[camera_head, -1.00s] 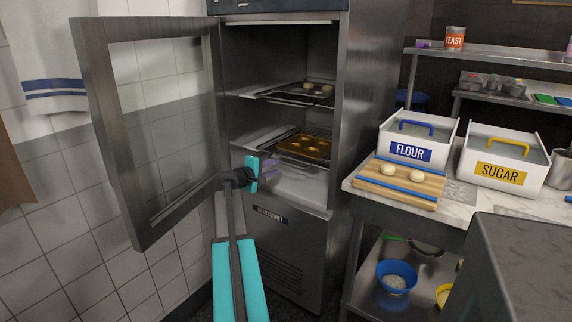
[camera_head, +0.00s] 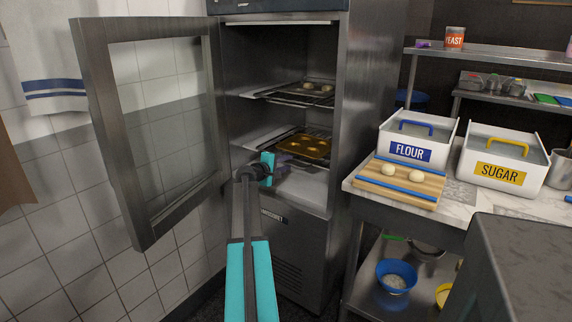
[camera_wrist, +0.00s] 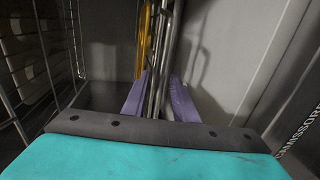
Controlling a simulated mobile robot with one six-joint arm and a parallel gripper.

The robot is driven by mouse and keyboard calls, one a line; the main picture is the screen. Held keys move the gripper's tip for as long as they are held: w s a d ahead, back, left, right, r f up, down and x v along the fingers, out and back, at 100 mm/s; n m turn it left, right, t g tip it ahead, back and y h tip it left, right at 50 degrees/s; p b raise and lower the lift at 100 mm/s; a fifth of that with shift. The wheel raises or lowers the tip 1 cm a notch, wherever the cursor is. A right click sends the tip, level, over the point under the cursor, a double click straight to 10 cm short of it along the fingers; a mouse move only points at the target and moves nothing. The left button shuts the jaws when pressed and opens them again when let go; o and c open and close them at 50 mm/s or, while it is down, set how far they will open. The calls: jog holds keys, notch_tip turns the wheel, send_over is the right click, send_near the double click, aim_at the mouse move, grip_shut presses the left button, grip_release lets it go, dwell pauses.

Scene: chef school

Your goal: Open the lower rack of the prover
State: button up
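The prover (camera_head: 372,60) is a tall steel cabinet with its glass door (camera_head: 92,130) swung wide to the left. Its lower rack (camera_head: 322,133) is a wire shelf inside the cabinet, holding a golden tray (camera_head: 305,148) with dough pieces. My gripper (camera_head: 285,160) is at the rack's front left, its purple fingers partly hidden by its turquoise body. In the wrist view, the two fingers (camera_wrist: 158,92) lie on either side of metal rods of the rack (camera_wrist: 160,60), with a narrow gap. I cannot tell whether they press on the rods. The tray's golden edge (camera_wrist: 145,40) shows beyond.
The upper rack (camera_head: 290,97) holds dough pieces above. At the right, a counter (camera_head: 462,190) bears a wooden board (camera_head: 400,182), a flour bin (camera_head: 415,130) and a sugar bin (camera_head: 505,155). A tiled wall stands behind the open door.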

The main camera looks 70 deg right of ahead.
grip_shut()
dwell(1.4)
jog(key=shift+d, duration=0.1)
jog(key=shift+s, duration=0.1)
